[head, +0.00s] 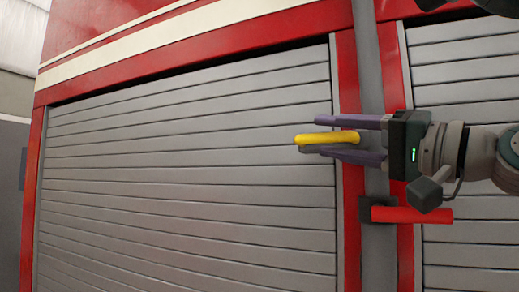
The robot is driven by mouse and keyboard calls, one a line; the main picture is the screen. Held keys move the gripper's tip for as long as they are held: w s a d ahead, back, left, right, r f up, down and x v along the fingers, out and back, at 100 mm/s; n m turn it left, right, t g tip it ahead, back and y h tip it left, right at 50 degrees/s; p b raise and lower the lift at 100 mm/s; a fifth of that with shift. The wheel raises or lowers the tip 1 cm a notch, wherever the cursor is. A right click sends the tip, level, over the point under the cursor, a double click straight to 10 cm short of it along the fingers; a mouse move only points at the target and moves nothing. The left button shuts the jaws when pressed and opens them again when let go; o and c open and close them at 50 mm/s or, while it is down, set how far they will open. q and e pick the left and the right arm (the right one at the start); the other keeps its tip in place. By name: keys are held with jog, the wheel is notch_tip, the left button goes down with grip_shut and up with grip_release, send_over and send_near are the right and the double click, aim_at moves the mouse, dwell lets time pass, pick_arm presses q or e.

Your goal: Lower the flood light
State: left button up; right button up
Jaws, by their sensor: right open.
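A grey vertical pole (368,65) runs up the red post between two shutters. A yellow handle (326,138) sticks out to the left, in front of the shutter. A red handle (412,215) extends right from a dark bracket (377,210) low on the pole. My right gripper (317,136) comes in from the right, open, with its purple fingers above and below the yellow handle. I cannot tell whether they touch it. No flood light can be clearly made out. My left gripper is out of view.
A large grey roller shutter (190,180) in a red frame fills the left and middle. Another shutter (470,70) stands at the right. Dark parts I cannot identify show at the top right edge. The space before the left shutter is clear.

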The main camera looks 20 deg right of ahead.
jog(key=b+v, duration=0.5)
jog(key=v, duration=0.3)
jog(key=shift+s, duration=0.15)
